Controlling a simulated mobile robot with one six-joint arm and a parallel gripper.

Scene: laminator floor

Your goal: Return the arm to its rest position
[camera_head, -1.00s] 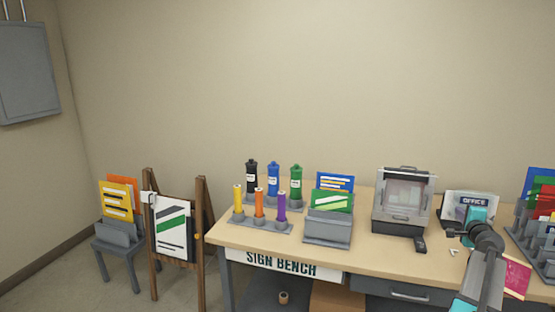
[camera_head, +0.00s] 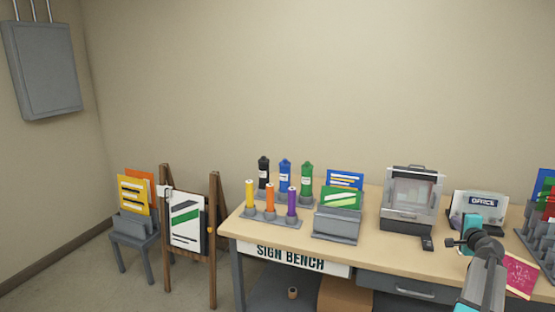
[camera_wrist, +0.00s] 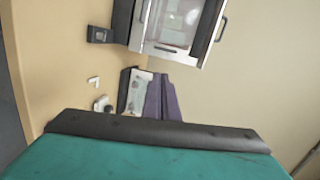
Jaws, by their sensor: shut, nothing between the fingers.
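My arm rises at the lower right of the head view, in front of the bench's right part. My gripper (camera_head: 452,242) is at its dark tip, beside a teal section of mine, and looks shut and empty. It shows in front of the bench top, near the small dark device by the clear-fronted machine. In the wrist view a teal part of mine with a dark edge fills the bottom; the fingertips are not clear there.
The sign bench (camera_head: 330,255) holds bottles, marker tubes, a card holder (camera_head: 337,224), the clear-fronted machine (camera_head: 411,200) and an OFFICE sign (camera_head: 480,204). A pink card (camera_head: 520,275) is near my arm. An easel (camera_head: 188,225) and small stool (camera_head: 136,238) stand left.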

